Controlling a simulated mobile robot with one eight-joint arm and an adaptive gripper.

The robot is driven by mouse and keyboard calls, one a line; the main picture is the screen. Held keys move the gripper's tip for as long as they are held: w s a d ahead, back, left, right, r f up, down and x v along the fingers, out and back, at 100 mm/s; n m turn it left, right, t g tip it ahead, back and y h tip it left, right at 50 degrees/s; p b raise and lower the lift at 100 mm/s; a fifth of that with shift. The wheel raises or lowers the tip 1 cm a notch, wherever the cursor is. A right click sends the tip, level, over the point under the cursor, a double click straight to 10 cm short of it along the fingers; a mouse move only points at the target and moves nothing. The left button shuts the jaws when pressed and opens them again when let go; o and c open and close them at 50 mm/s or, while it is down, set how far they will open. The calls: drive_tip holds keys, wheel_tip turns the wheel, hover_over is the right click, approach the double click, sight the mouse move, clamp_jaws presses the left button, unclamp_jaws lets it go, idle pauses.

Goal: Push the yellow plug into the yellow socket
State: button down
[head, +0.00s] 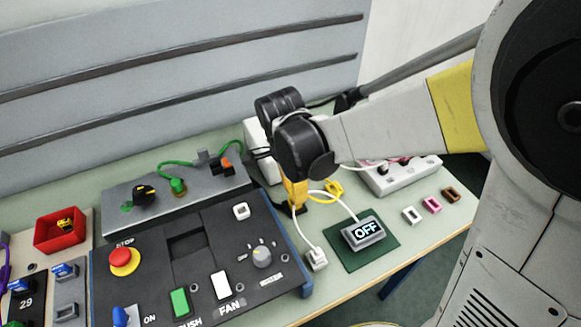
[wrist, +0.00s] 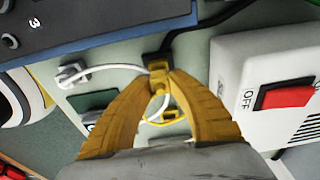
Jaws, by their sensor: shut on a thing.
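I cannot clearly tell which part is the yellow socket.
A white cable runs past the fingers to a white plug (head: 317,259) and an OFF display (head: 364,233) on a green mat (head: 345,256). The control panel (head: 204,250) stands left. A white box with a red switch (wrist: 285,93) and a power strip (head: 401,173) are close by.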

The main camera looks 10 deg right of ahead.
drive_tip(key=shift+f+b, duration=0.7)
drive_tip(key=shift+f, duration=0.25)
drive_tip(key=c, duration=0.7)
unclamp_jaws()
drive_tip(key=shift+r, duration=0.1)
drive_tip(key=shift+r, duration=0.1)
wheel_tip(320, 180, up, 8)
drive_tip(key=p, duration=0.7)
drive_tip(key=shift+r, duration=0.25)
drive_tip(key=shift+f, duration=0.1)
